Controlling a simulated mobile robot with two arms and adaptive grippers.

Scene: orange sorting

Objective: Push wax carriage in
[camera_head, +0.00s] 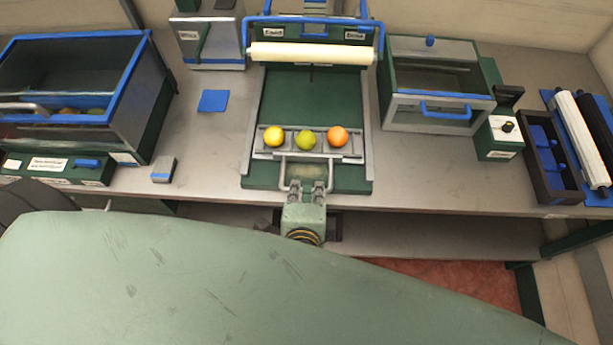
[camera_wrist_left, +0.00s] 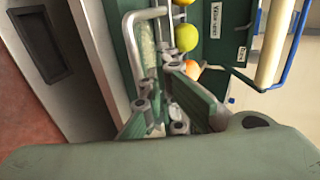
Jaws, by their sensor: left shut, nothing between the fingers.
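The wax carriage (camera_head: 354,146) is a grey metal tray on the green bed of the waxing station (camera_head: 310,98). It sits near the front end of the bed and carries a yellow fruit (camera_head: 273,136), a green fruit (camera_head: 306,140) and an orange (camera_head: 338,136) in a row. Its looped metal handle (camera_head: 283,172) faces me and also shows in the left wrist view (camera_wrist_left: 131,48). My left gripper (camera_head: 306,188) is shut and empty at the handle; I cannot tell whether it touches it. It also shows in the left wrist view (camera_wrist_left: 172,108). My right gripper is out of view.
A cream roller (camera_head: 310,53) under a blue frame spans the bed's far end. The bed between carriage and roller is clear. A blue-rimmed bin (camera_head: 140,75) stands left, a glass-topped box (camera_head: 430,105) right. A small grey block (camera_head: 163,169) lies near the front edge.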

